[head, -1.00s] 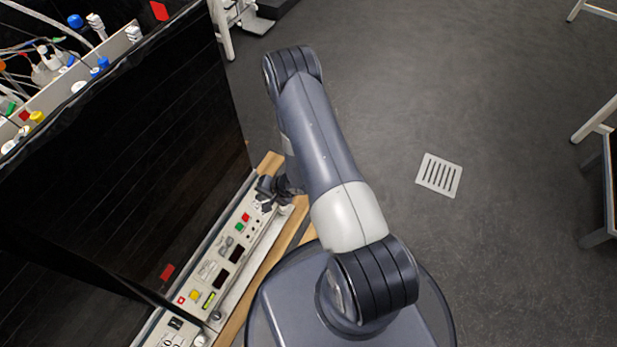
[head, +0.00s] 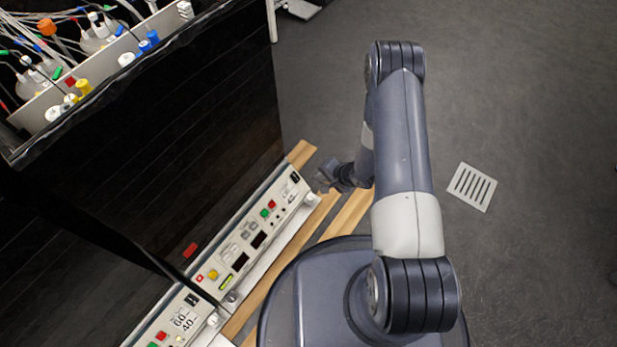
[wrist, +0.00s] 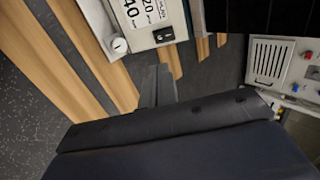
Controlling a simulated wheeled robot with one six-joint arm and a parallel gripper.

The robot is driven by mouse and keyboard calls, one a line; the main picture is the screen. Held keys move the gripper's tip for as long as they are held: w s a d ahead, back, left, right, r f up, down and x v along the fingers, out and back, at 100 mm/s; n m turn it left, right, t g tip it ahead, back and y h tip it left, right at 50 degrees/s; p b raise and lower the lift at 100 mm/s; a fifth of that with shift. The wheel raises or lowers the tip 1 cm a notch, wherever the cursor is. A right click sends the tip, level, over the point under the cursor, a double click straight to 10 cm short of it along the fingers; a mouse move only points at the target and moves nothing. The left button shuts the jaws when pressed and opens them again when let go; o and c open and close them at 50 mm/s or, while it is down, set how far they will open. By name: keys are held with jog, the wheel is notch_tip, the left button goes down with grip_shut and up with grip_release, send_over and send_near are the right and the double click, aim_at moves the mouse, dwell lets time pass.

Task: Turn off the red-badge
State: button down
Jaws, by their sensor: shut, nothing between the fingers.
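A red badge (head: 190,250) sits low on the black hood. Below it runs a pale control panel (head: 248,222) with a small red square, a yellow button, two dark displays, and red and green buttons. A black rocker switch (head: 295,177) is at its far end, beside a dial. My gripper (head: 325,178) is just right of that end, apart from it. In the wrist view, my gripper (wrist: 158,86) is shut and empty, below a panel with a black rocker switch (wrist: 163,35) and a white knob (wrist: 118,45). I cannot tell the switch's position.
A second panel (head: 178,322) with its own switch stands nearer, at bottom left. Wooden strips (head: 345,215) run along the panels' front. Tubes and coloured caps (head: 84,87) fill the top left. Grey floor with a drain grate (head: 472,187) is open at right.

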aim_at(299, 181)
jog(key=b+x, duration=0.5)
jog(key=x, duration=0.7)
jog(key=shift+f, duration=0.25)
jog(key=shift+w+a+f, duration=0.35)
jog(key=shift+a+f, duration=0.05)
jog(key=shift+a, duration=0.05)
jog(key=shift+f+b, duration=0.7)
jog(key=shift+b, duration=0.45)
jog(key=shift+d, duration=0.1)
